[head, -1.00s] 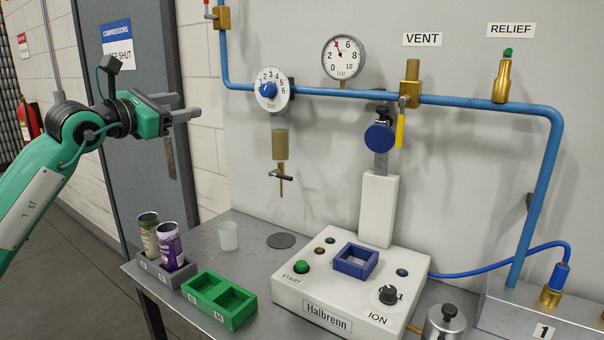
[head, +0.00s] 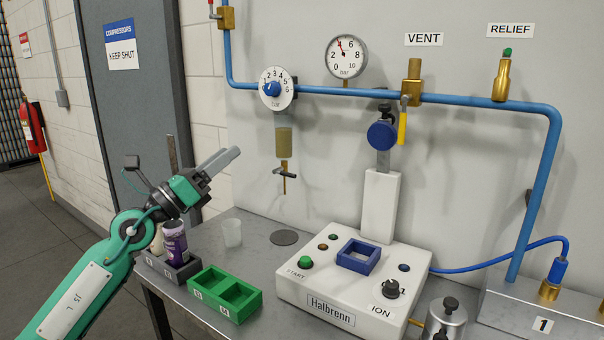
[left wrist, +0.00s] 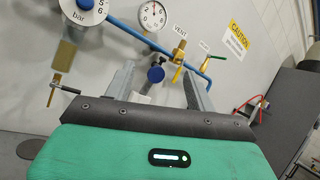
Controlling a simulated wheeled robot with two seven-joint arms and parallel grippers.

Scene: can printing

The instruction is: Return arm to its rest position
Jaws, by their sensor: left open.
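My left arm comes in from the left in the head view. Its left gripper (head: 228,160) is above and behind the can rack, in front of the wall, with its fingers pointing up and right. In the left wrist view the two fingers of the left gripper (left wrist: 160,85) stand apart with nothing between them. A purple can (head: 175,243) stands in the grey rack (head: 185,273). A second can beside it is mostly hidden behind my arm. My right gripper is in neither view.
The printing machine (head: 318,312) with a blue square holder (head: 358,257) stands on the metal table. An empty green tray (head: 226,294) and a clear cup (head: 232,233) are near the rack. Blue pipe (head: 340,93), gauges and valves line the wall. A steel canister (head: 444,320) stands front right.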

